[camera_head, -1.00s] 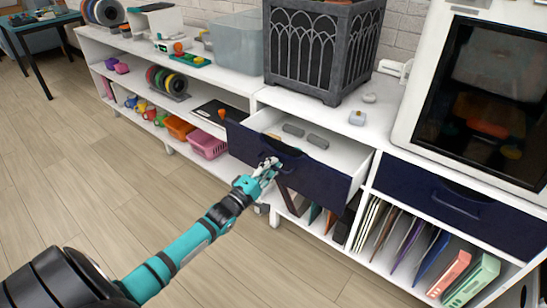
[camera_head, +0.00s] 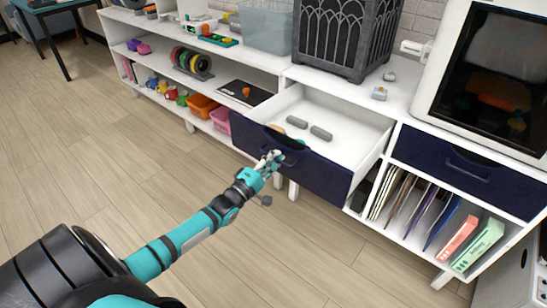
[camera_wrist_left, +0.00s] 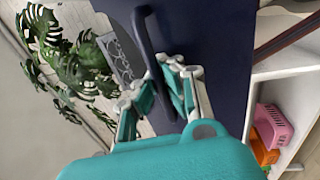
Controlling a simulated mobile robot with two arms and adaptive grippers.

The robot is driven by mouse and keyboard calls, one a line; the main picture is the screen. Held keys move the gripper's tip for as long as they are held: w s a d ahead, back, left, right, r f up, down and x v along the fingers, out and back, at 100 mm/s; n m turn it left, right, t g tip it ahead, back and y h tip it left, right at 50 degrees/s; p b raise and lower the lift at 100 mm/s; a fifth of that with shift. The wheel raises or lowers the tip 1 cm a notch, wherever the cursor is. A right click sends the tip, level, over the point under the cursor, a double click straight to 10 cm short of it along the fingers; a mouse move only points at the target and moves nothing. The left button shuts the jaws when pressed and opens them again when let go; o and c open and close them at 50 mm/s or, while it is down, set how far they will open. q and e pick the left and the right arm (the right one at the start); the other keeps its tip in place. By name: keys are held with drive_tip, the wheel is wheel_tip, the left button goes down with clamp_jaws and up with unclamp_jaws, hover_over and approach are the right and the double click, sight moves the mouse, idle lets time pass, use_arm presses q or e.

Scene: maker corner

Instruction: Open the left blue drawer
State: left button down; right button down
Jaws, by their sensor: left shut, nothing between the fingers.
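The left blue drawer (camera_head: 310,172) stands pulled well out of the white cabinet, and its white inside shows with a few small grey and coloured items in it. My left gripper (camera_head: 270,158) is at the dark handle (camera_head: 287,140) on the drawer front. In the left wrist view the fingers (camera_wrist_left: 160,85) are closed around or right beside the handle bar (camera_wrist_left: 146,45); I cannot tell whether they touch it. The right blue drawer (camera_head: 470,180) is shut. My right gripper is not in view.
A dark planter (camera_head: 340,40) and a screened white machine (camera_head: 490,85) stand on the cabinet top. Below are upright folders (camera_head: 420,212). Shelves with baskets (camera_head: 203,106) and spools (camera_head: 190,62) are at left. The wooden floor (camera_head: 110,140) in front is clear.

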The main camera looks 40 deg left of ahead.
use_arm(q)
drive_tip(key=c, duration=1.7)
unclamp_jaws()
drive_tip(key=v, duration=1.2)
